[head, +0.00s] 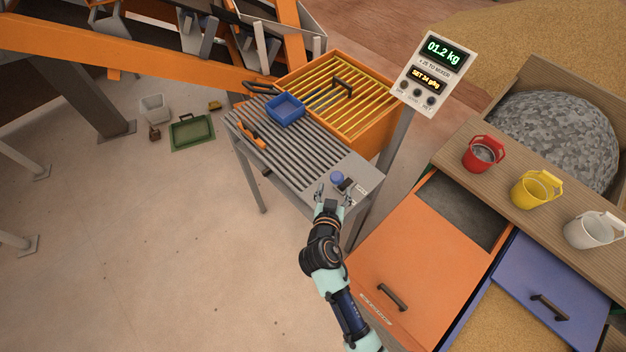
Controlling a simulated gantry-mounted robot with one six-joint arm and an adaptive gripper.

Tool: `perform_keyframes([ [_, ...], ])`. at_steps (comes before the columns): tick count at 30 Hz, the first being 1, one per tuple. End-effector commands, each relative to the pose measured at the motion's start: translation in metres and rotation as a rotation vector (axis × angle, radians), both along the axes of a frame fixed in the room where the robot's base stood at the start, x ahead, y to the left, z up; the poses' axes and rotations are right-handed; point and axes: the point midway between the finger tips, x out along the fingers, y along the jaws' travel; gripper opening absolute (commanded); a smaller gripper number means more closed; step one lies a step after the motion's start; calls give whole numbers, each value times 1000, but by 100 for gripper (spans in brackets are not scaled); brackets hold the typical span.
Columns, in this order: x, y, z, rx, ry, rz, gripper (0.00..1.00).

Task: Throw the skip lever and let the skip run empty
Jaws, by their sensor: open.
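A round blue knob (337,177) stands at the front right end of the grey slatted table, beside a small dark fitting (348,185). It may be the skip lever's head, but I cannot tell for sure. My gripper (334,190) is open, with its fingers just in front of the knob and fitting. I cannot tell whether a finger touches them. No skip is plainly identifiable; grey metal bins and orange beams (190,65) stand at the top left, partly cut off by the frame.
A blue tray (285,109) and an orange-handled tool (250,134) lie on the slatted table (300,140). A display post (435,75) reads 01.2 kg. Red (482,154), yellow (532,190) and white (590,230) buckets stand on a wooden shelf at right. The left floor is mostly clear.

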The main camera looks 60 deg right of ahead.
Motion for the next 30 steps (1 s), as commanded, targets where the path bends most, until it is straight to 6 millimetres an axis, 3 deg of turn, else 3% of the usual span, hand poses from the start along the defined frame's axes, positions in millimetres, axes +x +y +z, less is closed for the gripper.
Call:
perform_keyframes([
  [12,22,-59,-25,-1,0,0,67],
  [22,24,-64,-28,1,-2,1,67],
  [30,24,-64,-28,1,-2,1,22],
])
